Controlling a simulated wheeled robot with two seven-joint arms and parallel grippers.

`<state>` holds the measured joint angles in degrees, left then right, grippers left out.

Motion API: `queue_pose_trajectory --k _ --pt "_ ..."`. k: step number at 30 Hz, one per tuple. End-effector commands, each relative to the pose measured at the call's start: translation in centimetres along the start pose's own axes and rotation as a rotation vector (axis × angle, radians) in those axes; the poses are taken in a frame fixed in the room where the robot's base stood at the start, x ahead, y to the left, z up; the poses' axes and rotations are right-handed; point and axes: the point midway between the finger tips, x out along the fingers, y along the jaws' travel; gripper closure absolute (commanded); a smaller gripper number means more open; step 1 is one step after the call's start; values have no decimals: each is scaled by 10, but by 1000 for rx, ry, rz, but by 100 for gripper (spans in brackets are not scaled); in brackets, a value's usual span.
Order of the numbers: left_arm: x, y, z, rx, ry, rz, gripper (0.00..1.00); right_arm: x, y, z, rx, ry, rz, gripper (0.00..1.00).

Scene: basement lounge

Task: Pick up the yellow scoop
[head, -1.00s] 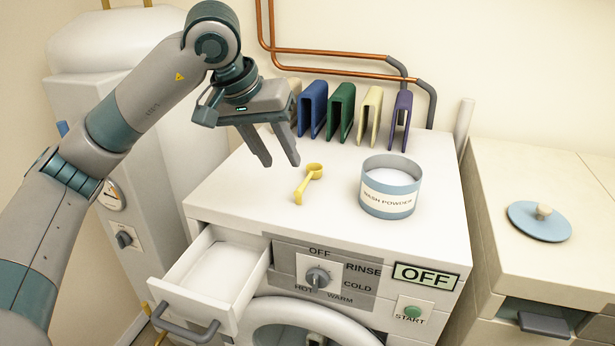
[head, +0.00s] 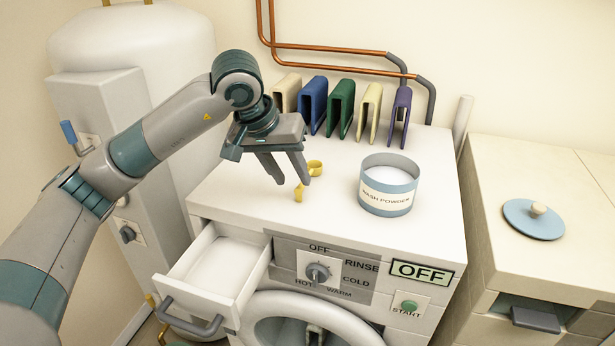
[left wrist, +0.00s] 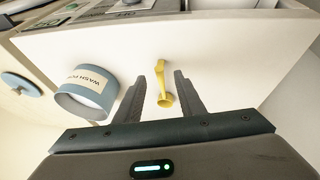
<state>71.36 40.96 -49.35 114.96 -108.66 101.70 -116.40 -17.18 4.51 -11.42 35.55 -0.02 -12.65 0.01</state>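The yellow scoop (head: 315,168) lies on the white top of the washing machine (head: 240,195), left of the wash powder tub. My left gripper (head: 292,183) is above the scoop, fingers pointing down, and hides the middle of its handle in the head view. In the left wrist view the scoop (left wrist: 162,82) shows between the two spread fingers of the left gripper (left wrist: 160,98), touching neither as far as I can see. The left gripper is open and empty. My right gripper is in neither view.
An open wash powder tub (head: 388,186) stands right of the scoop. Several coloured upright holders (head: 341,108) line the back. The detergent drawer (head: 215,265) is pulled out at front left. A blue lid (head: 533,222) lies on the right cabinet. The front middle of the top is clear.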

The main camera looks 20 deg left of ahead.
Motion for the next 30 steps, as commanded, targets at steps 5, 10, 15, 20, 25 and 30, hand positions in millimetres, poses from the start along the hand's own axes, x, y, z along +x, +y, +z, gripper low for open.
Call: queue_pose_trajectory --k 5,10,15,20,25,30 --pt "15 1 -5 -1 -4 0 64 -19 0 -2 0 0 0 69" --pt "35 1 -5 0 -3 0 64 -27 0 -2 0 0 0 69" --pt "43 1 -5 0 -1 1 64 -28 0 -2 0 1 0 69" --pt "44 1 -5 1 0 0 64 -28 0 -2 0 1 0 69" --pt "43 1 -5 1 0 0 64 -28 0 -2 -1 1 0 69" --pt "43 1 -5 1 0 0 81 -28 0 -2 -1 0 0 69"
